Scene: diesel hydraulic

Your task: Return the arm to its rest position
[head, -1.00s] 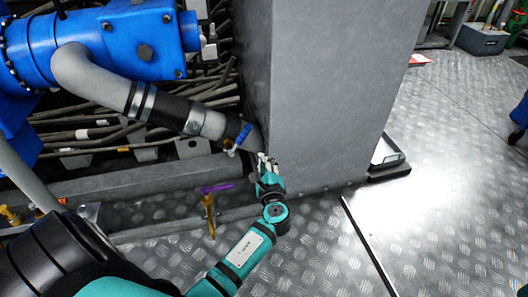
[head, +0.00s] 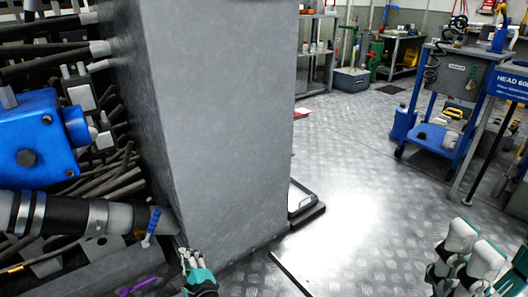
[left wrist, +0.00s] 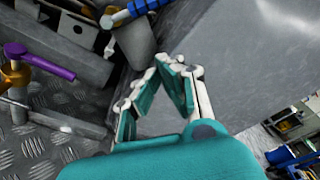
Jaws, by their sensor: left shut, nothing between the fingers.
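My left gripper (head: 186,255) shows at the bottom of the head view, beside the lower left edge of a tall grey block. Its teal and white fingers (left wrist: 172,68) are shut and empty in the left wrist view. Most of the left arm is out of the head view. My right gripper (head: 460,262) shows at the bottom right of the head view, partly cut off by the frame. It is over the floor, and whether its fingers are apart is unclear.
The grey block (head: 215,120) stands right by my left gripper. A purple lever (head: 137,287) and a blue lever (head: 152,226) are left of it. A blue motor-like unit (head: 35,145) is farther left. A blue cart (head: 450,135) stands right. The metal floor (head: 365,190) between is clear.

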